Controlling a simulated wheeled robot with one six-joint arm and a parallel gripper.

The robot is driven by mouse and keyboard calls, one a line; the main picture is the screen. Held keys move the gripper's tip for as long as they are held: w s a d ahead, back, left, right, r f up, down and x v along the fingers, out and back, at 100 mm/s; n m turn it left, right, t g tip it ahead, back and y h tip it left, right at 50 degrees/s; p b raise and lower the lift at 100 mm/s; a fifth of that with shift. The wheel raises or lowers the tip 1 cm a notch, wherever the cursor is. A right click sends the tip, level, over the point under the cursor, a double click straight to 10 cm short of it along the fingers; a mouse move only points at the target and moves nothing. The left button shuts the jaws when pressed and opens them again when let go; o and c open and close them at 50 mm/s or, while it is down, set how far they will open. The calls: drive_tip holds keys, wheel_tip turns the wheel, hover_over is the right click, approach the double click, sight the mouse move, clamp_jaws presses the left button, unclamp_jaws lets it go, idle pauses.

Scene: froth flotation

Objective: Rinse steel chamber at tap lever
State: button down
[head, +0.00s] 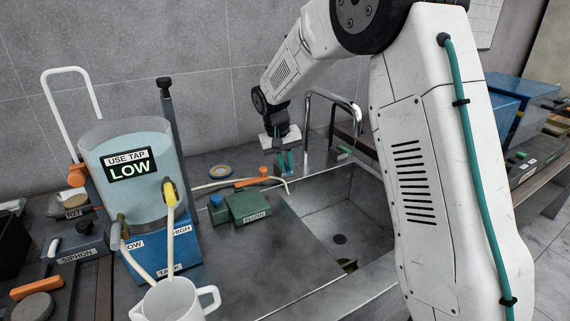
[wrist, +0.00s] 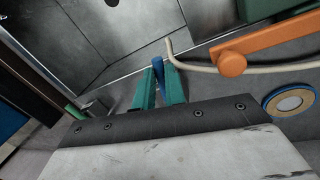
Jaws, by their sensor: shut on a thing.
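My gripper (head: 285,163) is at the back rim of the sink, left of the chrome tap (head: 335,101). In the wrist view, its teal fingers (wrist: 159,75) are shut on a slim blue lever (wrist: 158,66). Only the lever's top shows between the fingers; its base is hidden. The steel sink basin (head: 335,215) lies in front of my gripper and looks empty of water, with a round drain in its floor. It also shows at the upper left of the wrist view (wrist: 85,40). I cannot pick out a separate steel chamber.
A clear water tank (head: 130,200) labelled "USE TAP LOW" stands at left, with a white mug (head: 175,302) in front. A green "FLUSH" block (head: 247,206) with an orange lever (head: 251,181) and a pale hose lie left of the sink. A tape roll (head: 220,171) lies behind.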

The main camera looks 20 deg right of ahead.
drive_tip(key=shift+a, duration=0.1)
drive_tip(key=c, duration=1.5)
unclamp_jaws()
drive_tip(key=shift+o, duration=0.2)
drive_tip(key=shift+r, duration=0.1)
wheel_tip(320, 180, up, 8)
drive_tip(key=a, duration=0.1)
drive_tip(key=shift+w+a+f, duration=0.2)
drive_tip(key=shift+a+f, duration=0.05)
